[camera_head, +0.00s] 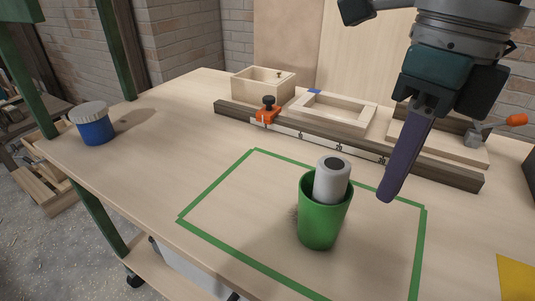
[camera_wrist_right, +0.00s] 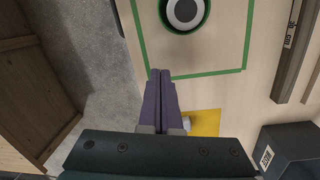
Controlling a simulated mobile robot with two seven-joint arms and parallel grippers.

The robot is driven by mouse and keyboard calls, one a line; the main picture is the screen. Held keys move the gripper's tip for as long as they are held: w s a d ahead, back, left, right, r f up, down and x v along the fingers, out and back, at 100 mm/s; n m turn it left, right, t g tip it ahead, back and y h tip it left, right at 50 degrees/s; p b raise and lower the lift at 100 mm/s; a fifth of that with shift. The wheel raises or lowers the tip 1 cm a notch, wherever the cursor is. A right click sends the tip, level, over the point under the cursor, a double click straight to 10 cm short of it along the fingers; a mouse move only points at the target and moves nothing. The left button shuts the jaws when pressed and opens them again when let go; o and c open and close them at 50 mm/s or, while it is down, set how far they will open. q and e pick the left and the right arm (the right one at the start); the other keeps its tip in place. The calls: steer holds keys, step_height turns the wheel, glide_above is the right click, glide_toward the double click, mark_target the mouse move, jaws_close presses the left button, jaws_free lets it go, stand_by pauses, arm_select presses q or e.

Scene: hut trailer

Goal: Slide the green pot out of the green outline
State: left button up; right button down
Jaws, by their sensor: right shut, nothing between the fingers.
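The green pot (camera_head: 319,226) stands upright on the workbench, inside the green outline (camera_head: 229,235), toward its right half. A grey cylinder (camera_head: 331,184) with a dark round hole in its top stands in the pot and sticks out above the rim. My right gripper (camera_head: 386,196) has purple fingers, shut and empty, pointing down. It hangs above the bench to the right of the pot, apart from it. My left gripper is out of view.
A wooden rail with a ruler (camera_head: 340,146) and orange clamp (camera_head: 267,112) runs behind the outline. Wooden boxes stand beyond it. A blue jar (camera_head: 94,125) stands at the far left. A yellow sheet (camera_head: 516,277) lies at the front right. The bench left of the outline is clear.

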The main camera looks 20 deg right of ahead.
mark_target(321, 212)
steer(key=shift+h, duration=0.5)
steer(key=f, duration=0.3)
steer(key=d+f, duration=0.1)
steer(key=f, duration=0.3)
steer(key=d+f, duration=0.1)
steer(key=f, duration=0.2)
steer(key=shift+f+b, duration=0.35)
steer(key=shift+w+a+r, duration=0.1)
steer(key=shift+w+a, duration=0.15)
steer(key=shift+w, duration=0.35)
steer(key=shift+w+a, duration=0.25)
steer(key=shift+w, duration=0.35)
steer(key=shift+w+a, duration=0.3)
steer(key=shift+w, duration=0.4)
